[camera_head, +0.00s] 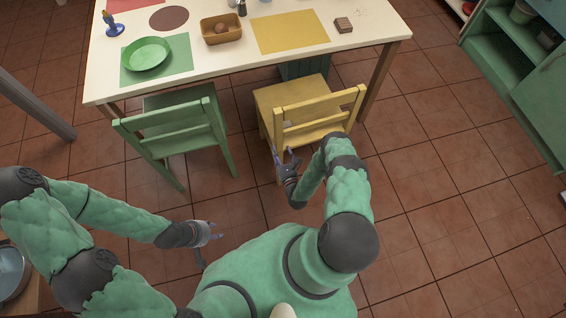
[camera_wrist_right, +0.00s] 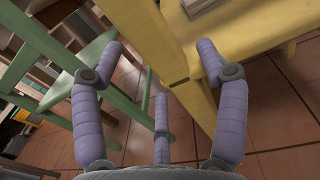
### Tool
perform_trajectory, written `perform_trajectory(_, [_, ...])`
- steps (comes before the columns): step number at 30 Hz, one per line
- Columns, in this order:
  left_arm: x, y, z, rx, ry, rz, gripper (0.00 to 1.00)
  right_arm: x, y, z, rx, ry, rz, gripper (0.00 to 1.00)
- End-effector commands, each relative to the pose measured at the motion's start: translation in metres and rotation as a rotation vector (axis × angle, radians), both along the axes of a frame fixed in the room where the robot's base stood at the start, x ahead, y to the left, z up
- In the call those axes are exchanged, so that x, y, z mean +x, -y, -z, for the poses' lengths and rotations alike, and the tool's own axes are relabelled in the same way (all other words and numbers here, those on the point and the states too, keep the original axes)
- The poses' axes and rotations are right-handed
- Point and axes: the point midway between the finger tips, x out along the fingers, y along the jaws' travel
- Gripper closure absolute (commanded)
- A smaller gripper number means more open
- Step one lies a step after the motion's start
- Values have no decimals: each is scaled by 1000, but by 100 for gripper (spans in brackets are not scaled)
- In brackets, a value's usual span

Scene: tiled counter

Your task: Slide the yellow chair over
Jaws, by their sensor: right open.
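The yellow chair (camera_head: 292,104) stands at the right part of the table's near side, its backrest towards me. My right gripper (camera_head: 283,158) is at the left rear of its backrest. In the right wrist view the right gripper (camera_wrist_right: 160,52) is open, with the yellow chair's back post (camera_wrist_right: 155,35) between its spread fingers. The post looks close to the right finger; I cannot tell if they touch. My left gripper (camera_head: 216,232) is open and empty above the floor, below the green chair.
A green chair (camera_head: 180,130) stands just left of the yellow one; it also shows in the wrist view (camera_wrist_right: 60,45). The white table (camera_head: 220,66) holds a green plate (camera_head: 147,55) and a basket (camera_head: 222,30). A green cabinet (camera_head: 520,70) is at right. Tiled floor is clear between.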

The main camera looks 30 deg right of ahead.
Motion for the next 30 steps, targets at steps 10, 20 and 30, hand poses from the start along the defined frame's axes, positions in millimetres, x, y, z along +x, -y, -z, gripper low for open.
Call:
perform_trajectory(10, [0, 0, 11, 0, 0, 0, 60, 34, 6, 0, 0, 0, -1, 26])
perform_trajectory(20, [0, 0, 11, 0, 0, 0, 60, 36, 6, 0, 1, 0, 0, 26])
perform_trajectory(30, [0, 0, 11, 0, 0, 0, 60, 37, 8, -1, -2, 2, 2, 100])
